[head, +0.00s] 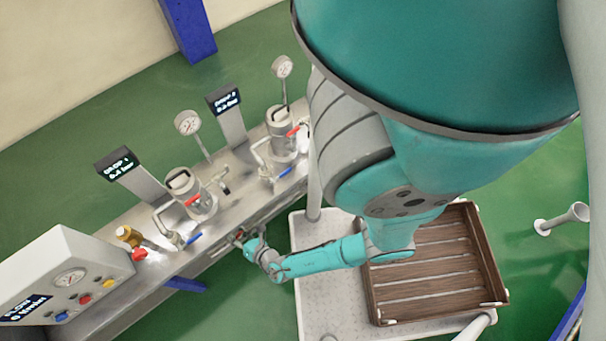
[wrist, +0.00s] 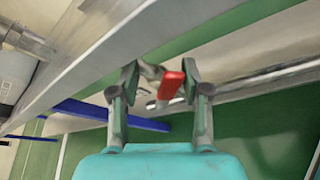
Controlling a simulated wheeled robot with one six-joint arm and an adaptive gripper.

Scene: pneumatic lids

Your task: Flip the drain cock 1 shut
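A small cock with a red lever (wrist: 170,88) and a metal body (wrist: 150,70) shows in the wrist view, by the front edge of the steel bench (wrist: 95,55). It appears to be the drain cock 1, though no label shows. My gripper (wrist: 160,74) is open, with one finger on each side of the cock. The red lever is close to the right finger; I cannot tell whether they touch. In the head view my gripper (head: 243,238) is at the bench's front edge, in front of the drop 1 station, and hides most of the cock.
The drop 1 display (head: 117,165) reads about 0.4 bar. Near it stand a lidded canister (head: 190,195), a blue-handled valve (head: 194,239) and a red knob (head: 139,254). A control box (head: 65,270) stands left. A wooden crate (head: 490,270) is at right.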

